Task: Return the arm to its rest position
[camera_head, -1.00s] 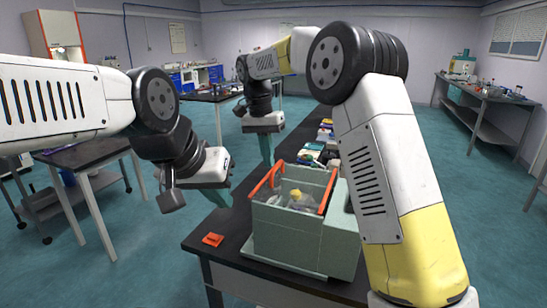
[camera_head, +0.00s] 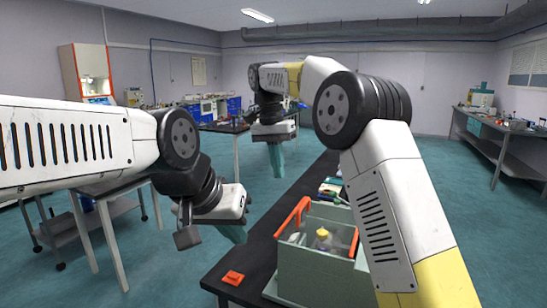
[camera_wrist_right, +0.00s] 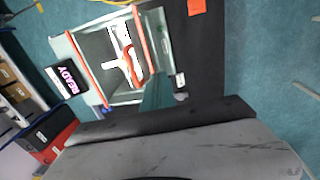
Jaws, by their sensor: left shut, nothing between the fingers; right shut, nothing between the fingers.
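My right arm comes in from the right of the head view and bends back over the bench. Its teal gripper (camera_head: 276,160) points down, shut and empty, beyond the rheometer. In the right wrist view its teal fingers (camera_wrist_right: 157,92) show above the bench, apart from the machine. My left arm reaches in from the left.
The black bench (camera_head: 262,250) carries a small orange-red item (camera_head: 233,278) at its near left, also seen in the right wrist view (camera_wrist_right: 196,7). Side tables stand left and right. Teal floor is open between them.

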